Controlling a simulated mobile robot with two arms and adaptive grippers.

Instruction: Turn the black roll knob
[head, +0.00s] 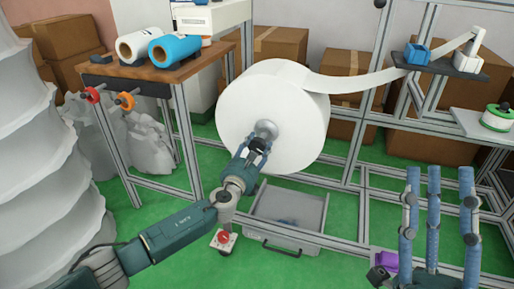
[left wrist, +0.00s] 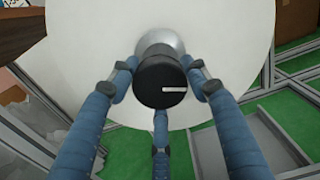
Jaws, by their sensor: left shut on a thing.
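The black roll knob (left wrist: 160,82) sits at the centre of a large white roll (head: 290,90), in front of a silver hub (head: 266,129). A white line marks its face and lies level, pointing right, in the left wrist view. My left gripper (left wrist: 160,95) has its blue fingers around the knob and is shut on it. In the head view the left gripper (head: 256,148) covers most of the knob. My right gripper (head: 437,185) is at the lower right, its fingers pointing up, apart and empty.
A metal frame (head: 351,180) carries the roll, with a white strip running to a blue and white device (head: 418,54). A grey drawer (head: 285,213) lies below. A red button box (head: 224,240) is near my left arm. A wooden table (head: 150,70) stands at left.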

